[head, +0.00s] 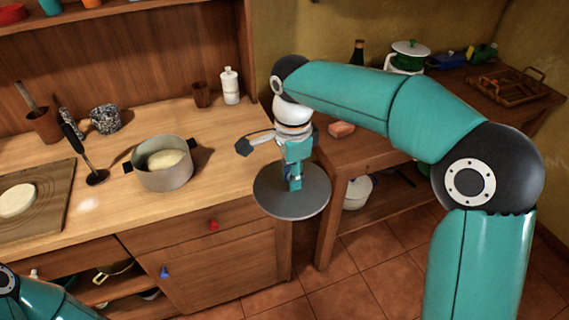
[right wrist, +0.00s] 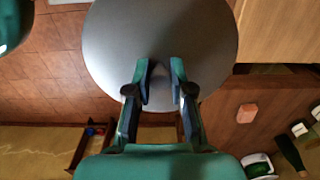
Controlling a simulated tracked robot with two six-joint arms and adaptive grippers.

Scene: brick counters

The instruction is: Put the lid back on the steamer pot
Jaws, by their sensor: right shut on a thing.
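The steamer pot (head: 163,176) is a grey metal pot standing uncovered on the wooden counter at the left, with a pale round thing inside. The lid (head: 278,205) is a flat grey disc, also large in the right wrist view (right wrist: 180,30). My right gripper (head: 294,184) is shut on the lid's handle from above and holds the lid in the air in front of the counter's right end, to the right of the pot. The fingers (right wrist: 160,88) hide most of the handle. Part of my left arm shows at the lower left; its gripper is out of the picture.
A white bottle (head: 230,86) and brown cup (head: 203,95) stand behind. A sponge (head: 341,129) is on the right-hand table.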

